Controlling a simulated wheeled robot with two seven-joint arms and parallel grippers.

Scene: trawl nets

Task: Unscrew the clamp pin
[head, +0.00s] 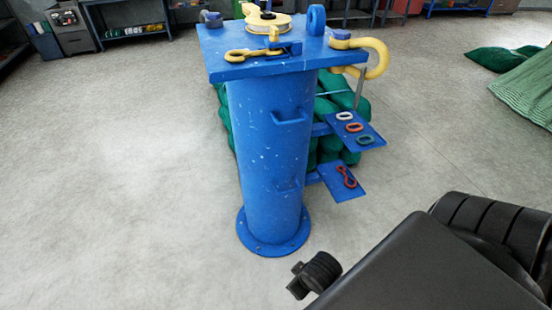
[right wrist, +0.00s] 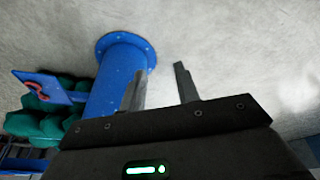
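A blue post (head: 270,150) stands upright on a round flange, with a square blue top plate (head: 230,70). A thick yellow shackle (head: 378,58) hangs off the right corner. I cannot tell for sure which part is the clamp pin. My right gripper (right wrist: 160,75) is open and empty, with the post's lower part (right wrist: 118,85) beyond its fingers in the right wrist view. My left gripper is out of view.
Two blue side shelves hold several coloured links (head: 354,127) and a red hook piece (head: 346,177). Green net bundles (head: 335,100) are stacked behind the post. More green netting (head: 525,85) lies at the far right. The floor left of the post is clear.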

